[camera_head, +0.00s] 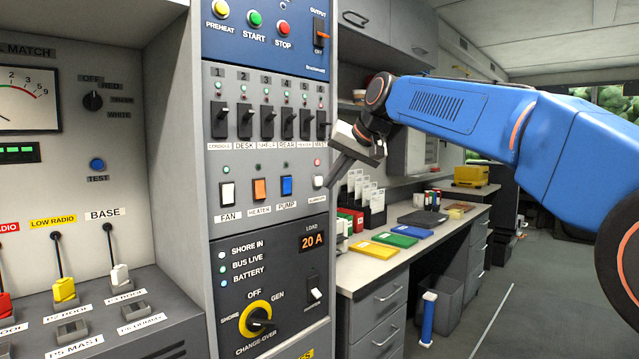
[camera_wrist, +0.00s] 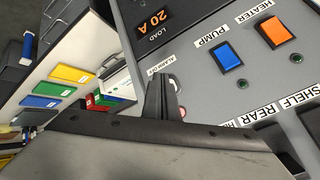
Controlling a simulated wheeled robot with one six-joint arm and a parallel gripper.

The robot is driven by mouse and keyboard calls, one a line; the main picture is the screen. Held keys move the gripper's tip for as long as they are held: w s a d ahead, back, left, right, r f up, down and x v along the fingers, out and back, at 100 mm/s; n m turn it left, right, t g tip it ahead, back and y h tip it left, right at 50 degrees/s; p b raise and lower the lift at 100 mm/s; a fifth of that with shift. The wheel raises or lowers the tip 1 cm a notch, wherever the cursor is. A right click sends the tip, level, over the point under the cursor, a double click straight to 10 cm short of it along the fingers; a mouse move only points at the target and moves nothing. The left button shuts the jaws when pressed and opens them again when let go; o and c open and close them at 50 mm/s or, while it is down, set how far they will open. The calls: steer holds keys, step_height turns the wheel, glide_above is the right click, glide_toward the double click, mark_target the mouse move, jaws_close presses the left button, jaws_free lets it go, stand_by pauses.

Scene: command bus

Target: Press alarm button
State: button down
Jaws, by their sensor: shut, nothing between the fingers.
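The white rocker switch (camera_head: 319,181) with a small label under it, which looks like the alarm one, sits at the right end of the lower switch row on the grey panel. In the wrist view its label reads roughly "ALARM OF", and a sliver of the white rocker (camera_wrist: 171,84) shows behind the fingers; the rest is hidden. My gripper (camera_head: 336,168) is shut and empty, just right of the switch. In the wrist view the shut fingers (camera_wrist: 160,84) overlap the switch. I cannot tell whether they touch it.
Left of it are the blue pump switch (camera_head: 286,185), orange heater switch (camera_head: 259,189) and white fan switch (camera_head: 227,194). A row of black toggles (camera_head: 268,122) is above. The change-over knob (camera_head: 258,319) is below. A desk (camera_head: 350,283) with coloured folders stands right of the panel.

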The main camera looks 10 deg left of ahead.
steer(key=shift+a, duration=0.1)
steer(key=shift+w+a, duration=0.2)
steer(key=shift+w, duration=0.05)
steer(key=shift+w+a, duration=0.25)
steer(key=shift+a, duration=0.1)
stand_by(0.8)
steer(key=shift+s+d, duration=0.1)
steer(key=shift+d, duration=0.05)
steer(key=shift+s+d, duration=0.4)
steer(key=shift+d, duration=0.15)
steer(key=shift+s+d, duration=0.1)
stand_by(0.4)
steer(key=s+d, duration=0.1)
steer(key=d, duration=0.1)
steer(key=s+d, duration=0.1)
steer(key=s, duration=0.1)
steer(key=shift+d, duration=0.35)
stand_by(0.5)
